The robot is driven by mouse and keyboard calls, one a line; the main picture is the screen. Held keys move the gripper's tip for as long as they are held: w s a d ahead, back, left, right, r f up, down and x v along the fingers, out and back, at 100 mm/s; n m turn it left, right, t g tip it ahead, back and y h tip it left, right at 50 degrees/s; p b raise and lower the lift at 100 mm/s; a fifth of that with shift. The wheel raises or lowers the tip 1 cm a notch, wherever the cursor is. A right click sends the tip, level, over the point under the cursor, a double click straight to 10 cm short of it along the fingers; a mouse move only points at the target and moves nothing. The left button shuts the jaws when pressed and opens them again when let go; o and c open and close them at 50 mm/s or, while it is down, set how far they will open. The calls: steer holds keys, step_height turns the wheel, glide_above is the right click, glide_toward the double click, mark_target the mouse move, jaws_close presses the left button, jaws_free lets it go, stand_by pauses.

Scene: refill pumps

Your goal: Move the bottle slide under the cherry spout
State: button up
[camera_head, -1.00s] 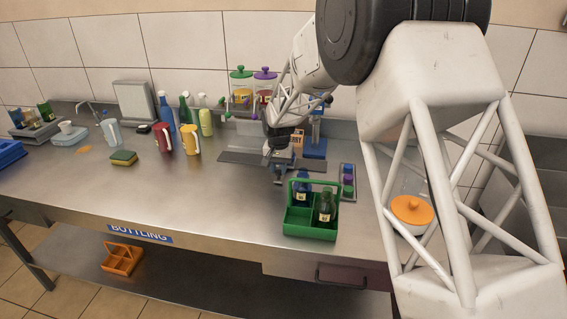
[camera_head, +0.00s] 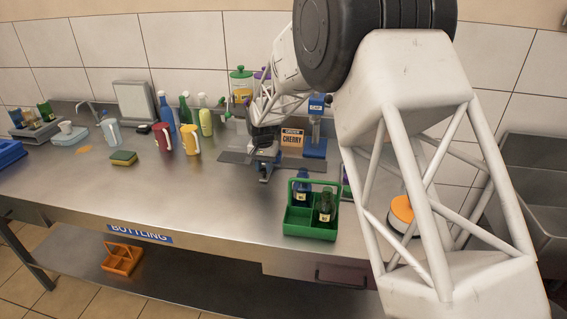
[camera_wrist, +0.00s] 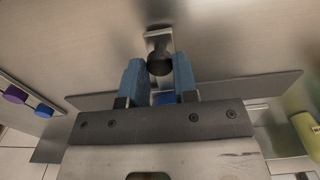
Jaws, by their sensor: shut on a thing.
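My gripper (camera_head: 265,170) is low at the front of the slide rail (camera_head: 238,158), right of the table's middle. In the wrist view, my gripper's blue fingers (camera_wrist: 158,75) close around the dark round knob (camera_wrist: 160,62) of the bottle slide, which stands on a metal tab (camera_wrist: 158,38). A bit of blue (camera_wrist: 166,98) shows between the fingers; I cannot tell what it is. A dispenser jar with a green lid (camera_head: 240,82) and one with a purple lid (camera_head: 262,73) stand behind. My arm hides their spouts and the slide's top. A sign (camera_head: 292,139) reads CHERRY.
A blue-based stand (camera_head: 315,148) is behind right. Spray bottles and mugs stand left. The table's front middle is clear.

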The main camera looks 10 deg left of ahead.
steer(key=shift+a, duration=0.5)
steer(key=shift+a, duration=1.6)
steer(key=o, duration=0.9)
steer(key=shift+c, duration=0.2)
steer(key=shift+r, duration=0.8)
steer(key=s+d+r, duration=0.1)
steer(key=s+d, duration=0.3)
steer(key=s, duration=0.3)
steer(key=s+d+r, duration=0.2)
steer(key=s+d, duration=0.2)
steer(key=s, duration=0.3)
steer(key=shift+r, duration=0.2)
